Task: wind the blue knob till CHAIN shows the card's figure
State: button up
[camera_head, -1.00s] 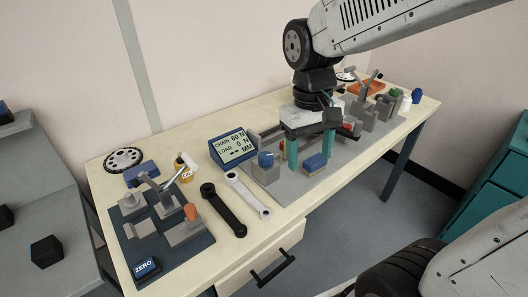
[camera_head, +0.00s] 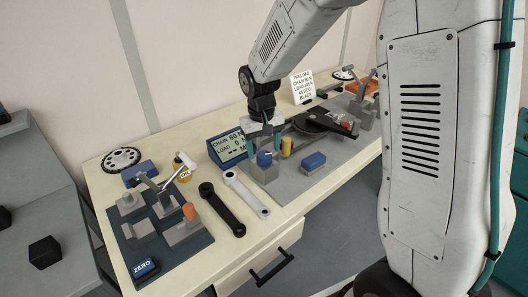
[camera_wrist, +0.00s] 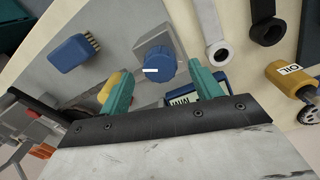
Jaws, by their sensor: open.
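The blue knob (camera_head: 264,158) sits on a grey block on the bench fixture, and it shows between my fingers in the wrist view (camera_wrist: 161,65). My gripper (camera_head: 264,142) is just above and behind the knob, its teal fingers apart and holding nothing. In the wrist view my gripper (camera_wrist: 162,76) has one finger on each side of the knob; contact cannot be told. The display (camera_head: 229,148) behind the knob reads CHAIN 60 and LOAD 0, partly covered by my gripper. The white card (camera_head: 302,87) stands at the back with CHAIN and LOAD lines; its figures are too small to read surely.
A yellow cylinder (camera_head: 287,146) stands close right of the knob, and a blue brush (camera_head: 314,161) lies beyond it. A black crank arm (camera_head: 222,209) and a pale one (camera_head: 246,195) lie at the left. An oil bottle (camera_wrist: 290,80) stands behind them.

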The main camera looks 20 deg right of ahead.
aim_at(263, 154)
jog(key=shift+f, duration=1.1)
jog(key=c, duration=1)
jog(key=shift+m, duration=2.2)
jog(key=o, duration=1)
notch_tip(263, 154, up, 8)
jog(key=shift+w+a+f, duration=0.1)
